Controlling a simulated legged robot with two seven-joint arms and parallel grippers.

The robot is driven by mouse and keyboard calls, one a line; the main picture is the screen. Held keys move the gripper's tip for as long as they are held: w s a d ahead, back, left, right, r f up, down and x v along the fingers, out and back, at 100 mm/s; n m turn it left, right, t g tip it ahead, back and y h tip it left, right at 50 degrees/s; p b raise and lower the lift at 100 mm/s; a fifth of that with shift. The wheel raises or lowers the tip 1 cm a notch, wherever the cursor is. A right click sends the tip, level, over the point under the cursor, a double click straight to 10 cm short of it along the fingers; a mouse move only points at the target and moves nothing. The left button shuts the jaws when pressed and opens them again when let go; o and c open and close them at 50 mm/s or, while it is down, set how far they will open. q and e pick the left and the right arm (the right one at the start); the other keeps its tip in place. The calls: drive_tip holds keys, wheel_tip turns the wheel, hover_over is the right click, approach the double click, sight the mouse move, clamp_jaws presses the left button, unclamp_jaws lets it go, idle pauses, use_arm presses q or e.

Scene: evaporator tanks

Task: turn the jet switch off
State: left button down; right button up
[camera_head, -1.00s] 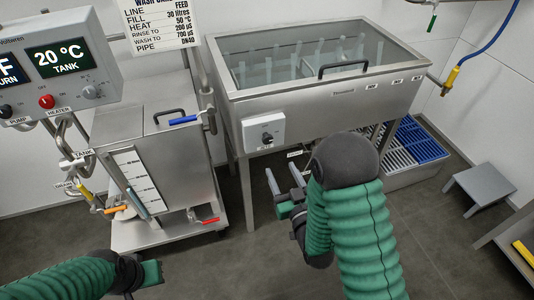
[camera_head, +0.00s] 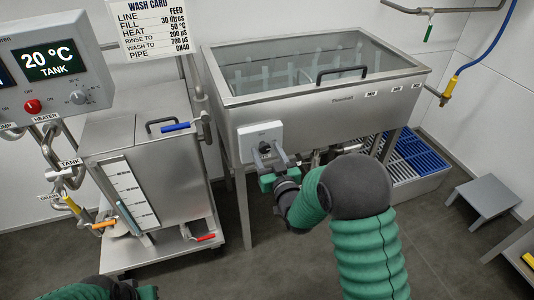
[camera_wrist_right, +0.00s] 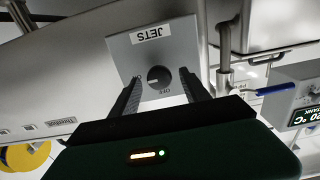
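The jet switch is a dark round knob (camera_wrist_right: 159,77) on a light grey box labelled JETS (camera_wrist_right: 178,45), fixed to the front of the steel tank (camera_head: 330,108). In the head view the box (camera_head: 260,132) shows, and the knob is partly covered by my right gripper. My right gripper (camera_wrist_right: 160,92) is open, its two fingers on either side of the knob; I cannot tell whether they touch it. An OFF mark shows beside the knob in the wrist view. My left gripper (camera_head: 140,291) is at the bottom left edge, mostly cut off.
A smaller steel tank (camera_head: 150,165) on a cart stands to the left, with a blue-handled valve (camera_head: 177,127). A control panel (camera_head: 60,70) with a red knob is at upper left. A grey stool (camera_head: 482,200) stands on the floor at right.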

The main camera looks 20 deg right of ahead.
drive_tip(key=shift+d, duration=0.15)
drive_tip(key=c, duration=0.5)
clamp_jaws()
drive_tip(key=shift+n, duration=0.4)
drive_tip(key=n, duration=0.3)
drive_tip(key=shift+a+n+b, duration=0.2)
drive_tip(key=shift+n+b, duration=0.1)
drive_tip(key=shift+b, duration=0.1)
drive_tip(key=n, duration=0.4)
drive_tip(key=shift+a+n, duration=0.1)
drive_tip(key=shift+n, duration=0.2)
drive_tip(key=n, duration=0.4)
drive_tip(key=shift+f+n, duration=0.15)
drive_tip(key=shift+n, duration=0.15)
drive_tip(key=shift+a+f+n, duration=0.1)
drive_tip(key=shift+f+n, duration=0.05)
drive_tip(key=shift+n, duration=2.05)
drive_tip(key=shift+s+f, duration=0.1)
